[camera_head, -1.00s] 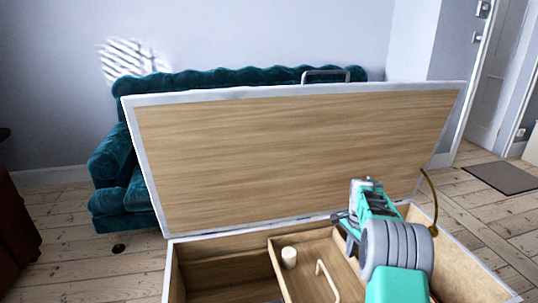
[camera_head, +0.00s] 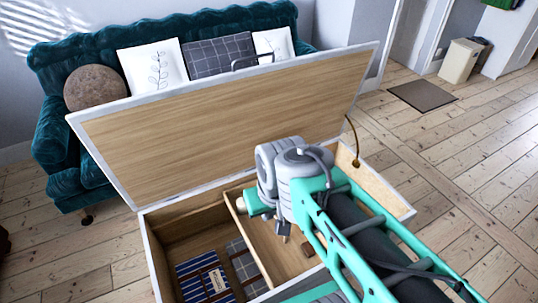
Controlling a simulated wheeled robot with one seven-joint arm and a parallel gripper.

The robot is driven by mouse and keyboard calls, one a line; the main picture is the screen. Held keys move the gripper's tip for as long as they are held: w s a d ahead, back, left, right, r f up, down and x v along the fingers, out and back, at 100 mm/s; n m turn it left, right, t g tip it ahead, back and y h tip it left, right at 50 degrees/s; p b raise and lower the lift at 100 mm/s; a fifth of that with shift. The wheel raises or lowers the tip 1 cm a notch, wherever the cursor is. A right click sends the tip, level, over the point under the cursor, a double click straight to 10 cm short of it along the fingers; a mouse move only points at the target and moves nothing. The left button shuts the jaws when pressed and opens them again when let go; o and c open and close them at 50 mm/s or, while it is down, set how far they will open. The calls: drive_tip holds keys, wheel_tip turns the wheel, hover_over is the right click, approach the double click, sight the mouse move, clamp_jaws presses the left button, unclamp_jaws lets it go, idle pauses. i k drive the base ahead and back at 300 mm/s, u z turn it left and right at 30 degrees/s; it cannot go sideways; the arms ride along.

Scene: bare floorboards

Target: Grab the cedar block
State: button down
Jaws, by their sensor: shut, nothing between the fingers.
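A small brown block (camera_head: 307,249), which looks like the cedar block, lies in the wooden tray (camera_head: 262,243) inside the open chest (camera_head: 160,262). My gripper (camera_head: 284,236) points down over the tray, up and to the left of the block in the picture. Its fingers are small and partly hidden by my wrist. They look shut with nothing between them, apart from the block. My arm hides the right part of the tray and much of the chest's right side.
The chest's raised lid (camera_head: 230,125) stands behind my wrist. Blue patterned (camera_head: 205,279) and grey checked (camera_head: 244,266) items lie in the lower left compartment. A teal sofa (camera_head: 160,35) stands behind; floor right is open.

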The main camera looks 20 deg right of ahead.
sight(306, 247)
drive_tip(key=k, duration=0.5)
drive_tip(key=u, duration=1.5)
drive_tip(key=i, duration=0.4)
drive_tip(key=u, duration=0.1)
